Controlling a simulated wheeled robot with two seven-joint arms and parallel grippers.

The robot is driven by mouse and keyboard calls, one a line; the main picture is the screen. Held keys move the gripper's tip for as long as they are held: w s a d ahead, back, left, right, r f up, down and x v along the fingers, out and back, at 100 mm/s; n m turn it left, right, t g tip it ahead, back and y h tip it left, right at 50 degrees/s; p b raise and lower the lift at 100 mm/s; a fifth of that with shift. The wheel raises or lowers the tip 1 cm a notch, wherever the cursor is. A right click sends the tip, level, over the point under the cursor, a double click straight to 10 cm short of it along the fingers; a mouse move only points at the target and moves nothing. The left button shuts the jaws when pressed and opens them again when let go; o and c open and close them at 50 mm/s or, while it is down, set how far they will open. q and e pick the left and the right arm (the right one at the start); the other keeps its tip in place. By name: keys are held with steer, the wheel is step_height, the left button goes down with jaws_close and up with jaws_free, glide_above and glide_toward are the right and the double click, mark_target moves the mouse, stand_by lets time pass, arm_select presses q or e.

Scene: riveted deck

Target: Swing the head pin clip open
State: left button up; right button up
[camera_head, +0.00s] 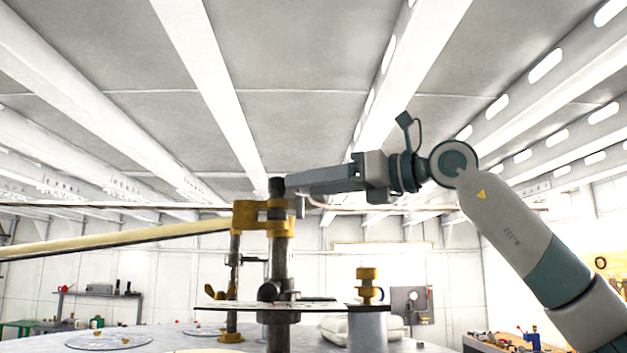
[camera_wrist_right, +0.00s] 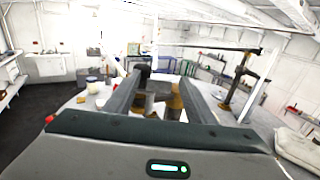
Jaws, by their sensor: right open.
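A dark upright post (camera_head: 279,245) stands at the middle of the head view, with a yellow bracket (camera_head: 246,217) around its upper part. A yellow boom (camera_head: 120,239) runs left from the bracket. My right gripper (camera_head: 290,185) is at the post's top, just above the bracket, reaching in from the right. In the right wrist view its two fingers (camera_wrist_right: 161,82) are apart, with the dark post top and yellow metal showing between them. I cannot make out the pin clip separately, and cannot tell whether the fingers touch anything. My left gripper is out of view.
A second, thinner post (camera_head: 232,280) stands left of the main one. A yellow-topped cylinder (camera_head: 367,290) stands to the right, beside a white sack (camera_head: 392,327). A round table top (camera_head: 130,337) lies below. A shelf (camera_head: 98,294) is at the far left wall.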

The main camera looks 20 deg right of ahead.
steer(key=c, duration=1)
steer(key=shift+c, duration=0.2)
steer(key=n+g+y+p, duration=0.2)
steer(key=n+g+p, duration=0.1)
steer(key=g, duration=0.1)
steer(key=w+n+g+y+p, duration=0.1)
steer(key=n+g+y+p, duration=0.1)
steer(key=n+g+p, duration=0.1)
steer(key=shift+w+g+y+p, duration=0.1)
steer(key=shift+g+y+p, duration=0.3)
steer(key=shift+g+p, duration=0.15)
steer(key=o, duration=1)
